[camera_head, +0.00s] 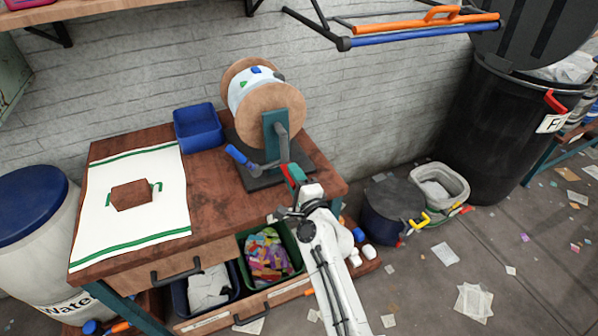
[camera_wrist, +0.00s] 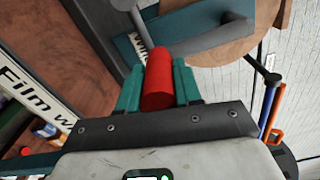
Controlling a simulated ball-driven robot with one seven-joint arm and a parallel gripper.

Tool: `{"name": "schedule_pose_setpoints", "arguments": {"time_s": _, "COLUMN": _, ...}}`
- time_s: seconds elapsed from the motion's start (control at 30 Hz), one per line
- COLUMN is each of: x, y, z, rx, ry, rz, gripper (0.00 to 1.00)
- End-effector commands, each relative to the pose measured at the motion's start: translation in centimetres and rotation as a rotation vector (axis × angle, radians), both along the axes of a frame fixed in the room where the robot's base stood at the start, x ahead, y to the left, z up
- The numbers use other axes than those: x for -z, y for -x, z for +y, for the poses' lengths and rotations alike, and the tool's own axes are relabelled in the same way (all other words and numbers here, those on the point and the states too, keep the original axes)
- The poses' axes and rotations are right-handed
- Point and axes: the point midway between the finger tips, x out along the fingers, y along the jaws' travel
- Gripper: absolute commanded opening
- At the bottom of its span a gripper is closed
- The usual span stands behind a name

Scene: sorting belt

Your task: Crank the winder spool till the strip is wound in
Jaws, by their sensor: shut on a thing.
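The winder spool (camera_head: 268,100) stands at the back of the workbench, with two round wooden flanges and a white drum between them carrying small coloured patches. A teal upright (camera_head: 268,135) and a grey crank arm (camera_head: 283,147) are at its near side. A lever with a blue grip (camera_head: 240,157) sticks out to the left. My gripper (camera_head: 291,177) is low in front of the spool. In the wrist view its teal fingers (camera_wrist: 158,88) are shut on a red cylindrical handle (camera_wrist: 158,78). The handle's joint to the crank is partly hidden. I cannot make out a loose strip end.
A white cloth with green stripes (camera_head: 93,225) lies on the bench, a brown block (camera_head: 131,195) on it. A blue bin (camera_head: 197,127) stands left of the spool. An open drawer with bins (camera_head: 268,255) juts out below my arm. Buckets (camera_head: 393,205) stand right.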

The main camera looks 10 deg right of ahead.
Motion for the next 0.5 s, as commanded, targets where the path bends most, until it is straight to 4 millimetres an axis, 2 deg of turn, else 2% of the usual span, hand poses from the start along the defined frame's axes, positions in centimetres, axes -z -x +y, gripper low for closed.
{"name": "schedule_pose_setpoints", "arguments": {"time_s": 0.5, "x": -0.1, "y": 0.9, "z": 2.5, "rx": 0.001, "ry": -0.247, "rz": 0.078, "gripper": 0.0}}
